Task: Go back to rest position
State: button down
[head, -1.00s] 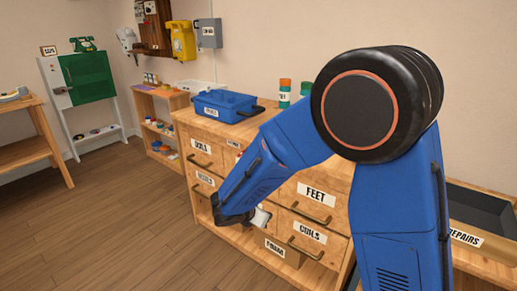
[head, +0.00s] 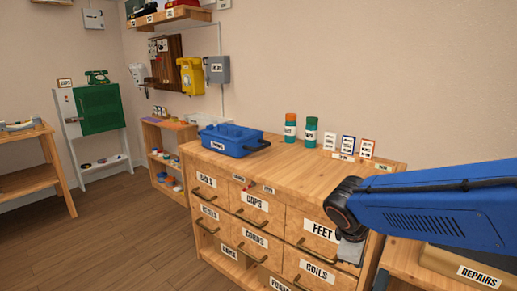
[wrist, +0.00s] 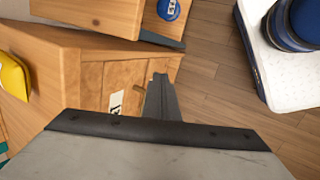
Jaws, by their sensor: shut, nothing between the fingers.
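My gripper (wrist: 160,92) points forward in the wrist view, with its dark fingers together and nothing between them. In the head view my blue arm comes in from the right, and its grey end hangs in front of the drawer labelled FEET (head: 318,232). The fingertips cannot be made out clearly there. The wooden drawer cabinet (head: 290,160) stands behind my arm with its labelled drawers. My arm hides part of the cabinet's right side.
A blue toolbox (head: 232,140), green-and-orange canisters (head: 290,128) and small cards (head: 348,146) stand on the cabinet top. A REPAIRS tray (head: 462,268) is at right. A yellow wall phone (head: 190,76) hangs behind. Floor at left (head: 110,235) is clear.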

jog(key=s+d+r+m+y, duration=0.1)
jog(key=s+m+y, duration=0.1)
jog(key=s+m, duration=0.3)
jog(key=s+d+r+m+t+y, duration=0.1)
jog(key=s+r+m+y, duration=0.1)
jog(key=s+m, duration=0.4)
jog(key=s, duration=0.4)
jog(key=shift+s+r, duration=0.15)
jog(key=shift+r, duration=0.1)
jog(key=c, duration=2.4)
grip_release()
jog(key=shift+c, duration=0.2)
